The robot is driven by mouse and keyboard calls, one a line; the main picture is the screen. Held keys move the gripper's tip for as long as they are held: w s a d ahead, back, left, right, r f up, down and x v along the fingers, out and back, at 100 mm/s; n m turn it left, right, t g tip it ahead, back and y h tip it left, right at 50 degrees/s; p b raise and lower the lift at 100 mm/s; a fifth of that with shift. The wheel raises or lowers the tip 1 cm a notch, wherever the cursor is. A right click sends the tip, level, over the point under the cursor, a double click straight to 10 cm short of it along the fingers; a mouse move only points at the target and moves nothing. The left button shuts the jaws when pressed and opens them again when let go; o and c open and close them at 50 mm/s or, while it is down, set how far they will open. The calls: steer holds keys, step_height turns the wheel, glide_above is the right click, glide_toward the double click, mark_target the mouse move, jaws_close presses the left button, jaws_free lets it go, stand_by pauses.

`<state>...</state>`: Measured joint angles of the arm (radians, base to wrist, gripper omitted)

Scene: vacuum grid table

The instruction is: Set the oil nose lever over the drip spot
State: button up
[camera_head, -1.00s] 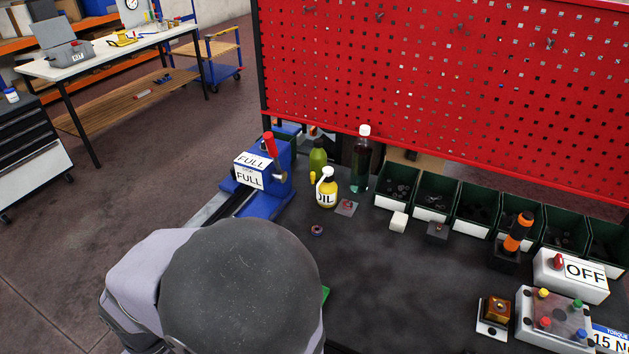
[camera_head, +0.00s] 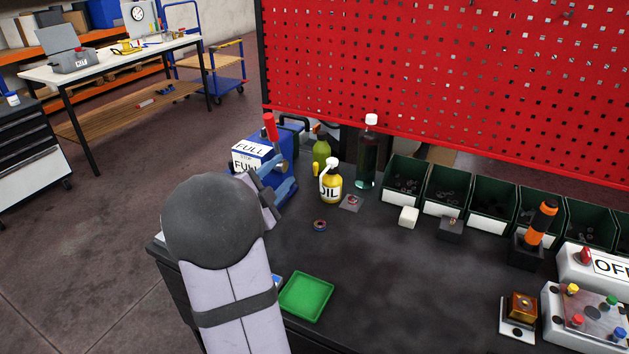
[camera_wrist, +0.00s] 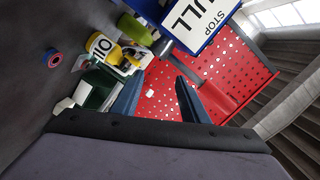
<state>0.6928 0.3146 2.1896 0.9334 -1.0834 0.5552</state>
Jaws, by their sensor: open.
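The yellow oil can (camera_head: 331,186) with a white top and an OIL label stands upright on the dark bench, left of the tall dark bottle. It also shows tilted in the wrist view (camera_wrist: 101,46). A small grey plate with a red spot (camera_head: 351,203), perhaps the drip spot, lies just right of the can. My gripper (camera_head: 279,193) is left of the can, in front of the blue machine, and partly hidden by my arm. In the wrist view its two blue fingers (camera_wrist: 157,97) are apart with nothing between them. The can's nose direction is hard to tell.
The blue machine (camera_head: 246,165) with a FULL sign and red-topped handle stands close behind my gripper. A green bottle (camera_head: 321,152) and dark bottle (camera_head: 368,155) stand behind the can. A small ring (camera_head: 320,225) lies in front.

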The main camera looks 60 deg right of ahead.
mark_target(314, 170)
steer(key=shift+s+d+f+m+g+h, duration=0.2)
steer(key=shift+s+d+f+m, duration=0.25)
steer(key=shift+d+f+m, duration=1.3)
steer(key=shift+s+d+f+m+g+h, duration=0.1)
steer(key=shift+s+d+f+m+g, duration=0.3)
steer(key=shift+d, duration=2.6)
steer(key=shift+s+d+f+m+g+h, duration=0.1)
steer(key=shift+s+d+f+m, duration=0.35)
steer(key=shift+d+f+m, duration=1.35)
steer(key=shift+d+r+n, duration=0.45)
steer(key=shift+d+r, duration=0.1)
steer(key=shift+r, duration=0.25)
jaws_close()
